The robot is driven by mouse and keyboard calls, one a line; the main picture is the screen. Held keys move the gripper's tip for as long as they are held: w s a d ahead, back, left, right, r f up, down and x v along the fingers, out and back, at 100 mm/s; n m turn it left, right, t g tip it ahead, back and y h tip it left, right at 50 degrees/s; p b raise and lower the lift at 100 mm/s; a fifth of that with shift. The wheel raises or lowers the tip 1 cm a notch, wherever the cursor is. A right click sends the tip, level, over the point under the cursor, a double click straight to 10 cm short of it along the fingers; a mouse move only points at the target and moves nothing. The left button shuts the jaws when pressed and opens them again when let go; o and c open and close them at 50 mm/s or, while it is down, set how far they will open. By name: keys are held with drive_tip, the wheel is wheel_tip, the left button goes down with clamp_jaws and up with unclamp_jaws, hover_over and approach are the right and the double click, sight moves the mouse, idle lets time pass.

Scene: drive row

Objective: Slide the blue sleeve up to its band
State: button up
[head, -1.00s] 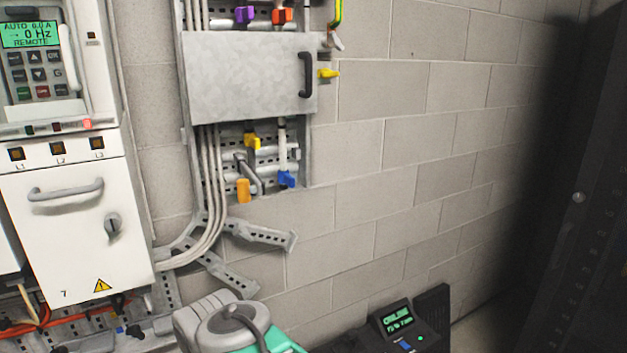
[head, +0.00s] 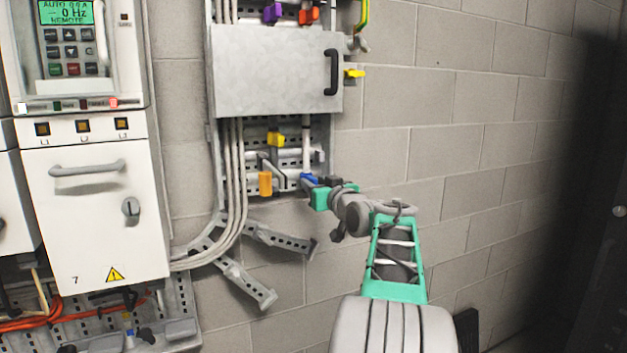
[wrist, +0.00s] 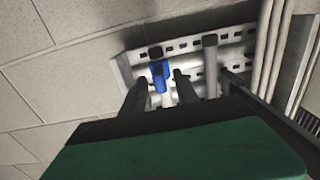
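The blue sleeve (head: 308,178) sits at the lower end of a pale upright cable (head: 307,145), below the grey panel door. In the wrist view the blue sleeve (wrist: 160,75) shows between my two dark fingers, with gaps on both sides. My gripper (head: 323,183) reaches in from the right at the sleeve's height. It looks open and empty; contact with the sleeve does not show. I cannot make out the sleeve's band for certain.
An orange sleeve (head: 265,184) and a yellow handle (head: 276,139) are close on the left. The grey door (head: 275,72) with a black handle is above. Grey slotted brackets (head: 280,238) stick out below. The block wall (head: 480,150) on the right is bare.

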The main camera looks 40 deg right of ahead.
drive_tip(key=shift+w+d, duration=0.15)
drive_tip(key=shift+w, duration=0.45)
drive_tip(key=shift+c, duration=0.6)
clamp_jaws()
idle(0.4)
